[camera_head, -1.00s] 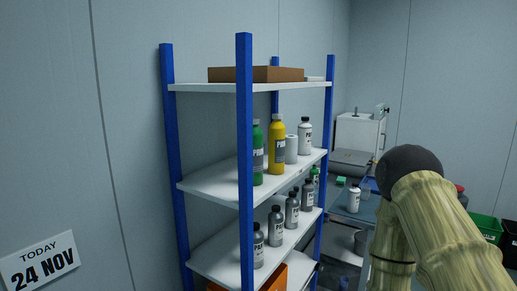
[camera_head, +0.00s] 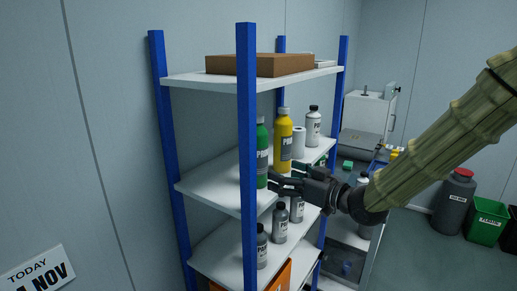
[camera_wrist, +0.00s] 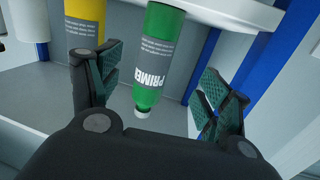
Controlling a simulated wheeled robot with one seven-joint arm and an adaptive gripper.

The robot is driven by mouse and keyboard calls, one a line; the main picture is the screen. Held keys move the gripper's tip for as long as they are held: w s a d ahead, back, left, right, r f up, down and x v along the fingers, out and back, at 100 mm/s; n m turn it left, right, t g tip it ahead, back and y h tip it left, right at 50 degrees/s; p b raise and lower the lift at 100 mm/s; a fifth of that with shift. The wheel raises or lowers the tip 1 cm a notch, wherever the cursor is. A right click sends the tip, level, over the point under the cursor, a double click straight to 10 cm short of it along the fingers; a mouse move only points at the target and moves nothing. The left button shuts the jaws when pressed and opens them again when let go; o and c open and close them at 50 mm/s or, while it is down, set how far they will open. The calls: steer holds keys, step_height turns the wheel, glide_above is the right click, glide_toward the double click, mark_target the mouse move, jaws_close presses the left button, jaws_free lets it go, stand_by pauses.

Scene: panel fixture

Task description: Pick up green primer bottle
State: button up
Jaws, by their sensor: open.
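The green primer bottle (camera_head: 262,153) stands upright on the middle shelf, partly hidden behind the front blue post in the head view. In the wrist view the green bottle (camera_wrist: 158,58) appears upside down, its label reading PRIMER and its pale cap toward my gripper's body. My gripper (camera_head: 280,184) reaches in from the right at the middle shelf, close to the bottle's lower part. In the wrist view my gripper (camera_wrist: 160,85) is open, with one finger on each side of the bottle in the picture. I cannot tell whether either finger touches it.
A yellow bottle (camera_head: 284,137) stands just beside the green one, close to one finger in the wrist view. A white roll (camera_head: 299,143) and a white bottle (camera_head: 313,126) stand farther along. The front blue post (camera_head: 246,150) is close by. Grey bottles (camera_head: 280,223) stand below.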

steer(key=n, duration=0.1)
glide_toward(265, 151)
steer(key=x, duration=0.3)
steer(key=shift+y, duration=0.3)
steer(key=x, duration=0.1)
steer(key=p+x, duration=0.1)
steer(key=x, duration=0.1)
steer(key=p+x, duration=0.1)
steer(key=x, duration=0.1)
steer(key=shift+s+f, duration=0.1)
steer(key=shift+f, duration=0.25)
steer(key=shift+w+a+r+p, duration=0.2)
steer(key=shift+w+a+p, duration=0.15)
steer(key=shift+p, duration=0.2)
steer(key=shift+w+d+p+x, duration=0.1)
steer(key=shift+p+x, duration=0.45)
steer(key=shift+x, duration=0.5)
steer(key=shift+w+d+p+x, duration=0.15)
steer(key=shift+p+x, duration=0.4)
steer(key=shift+x, duration=0.5)
steer(key=shift+s, duration=0.1)
steer(key=c, duration=1.3)
